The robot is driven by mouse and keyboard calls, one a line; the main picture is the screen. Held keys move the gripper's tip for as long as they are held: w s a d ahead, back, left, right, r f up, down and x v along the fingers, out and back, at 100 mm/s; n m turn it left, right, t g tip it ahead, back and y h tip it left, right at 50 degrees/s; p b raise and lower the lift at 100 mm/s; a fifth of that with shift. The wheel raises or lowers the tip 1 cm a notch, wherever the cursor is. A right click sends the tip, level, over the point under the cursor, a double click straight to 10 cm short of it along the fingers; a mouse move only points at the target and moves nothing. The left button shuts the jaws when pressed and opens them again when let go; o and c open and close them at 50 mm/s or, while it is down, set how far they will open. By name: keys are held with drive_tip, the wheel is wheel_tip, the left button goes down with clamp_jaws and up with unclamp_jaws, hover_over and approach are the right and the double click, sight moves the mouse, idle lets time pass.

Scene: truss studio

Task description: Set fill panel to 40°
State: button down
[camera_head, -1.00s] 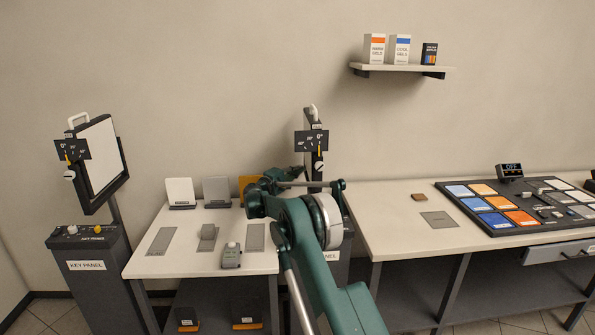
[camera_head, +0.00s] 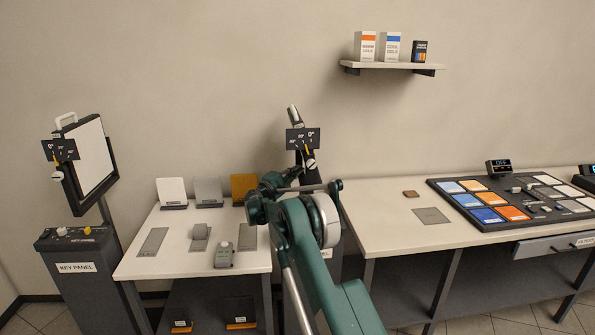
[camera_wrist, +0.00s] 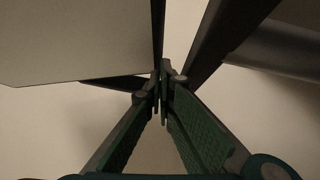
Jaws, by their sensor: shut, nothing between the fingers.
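The fill panel (camera_head: 308,178) stands behind my arm, seen nearly edge-on, with its top handle (camera_head: 293,111) leaning left. The yellow pointer (camera_head: 307,152) sits left of the 0° mark, near 20°; the exact reading is too small to tell. My gripper (camera_wrist: 165,85) is shut and empty in the wrist view, close to dark frame bars and a pale flat face (camera_wrist: 75,35). Whether it touches them I cannot tell. In the head view my arm hides the fingertips.
The key panel (camera_head: 90,160) stands at the left on its labelled pedestal (camera_head: 77,268). A small table (camera_head: 190,265) holds upright cards and small blocks. A long desk (camera_head: 385,235) at the right bears a control board (camera_head: 515,205). A wall shelf (camera_head: 390,66) holds several boxes.

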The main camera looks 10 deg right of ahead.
drive_tip(key=w+a+f+p+v, duration=0.1)
drive_tip(key=v, duration=1.1)
drive_tip(key=shift+w+a+f+p, duration=0.15)
drive_tip(key=shift+a+f+p, duration=0.05)
drive_tip(key=shift+f+p, duration=0.1)
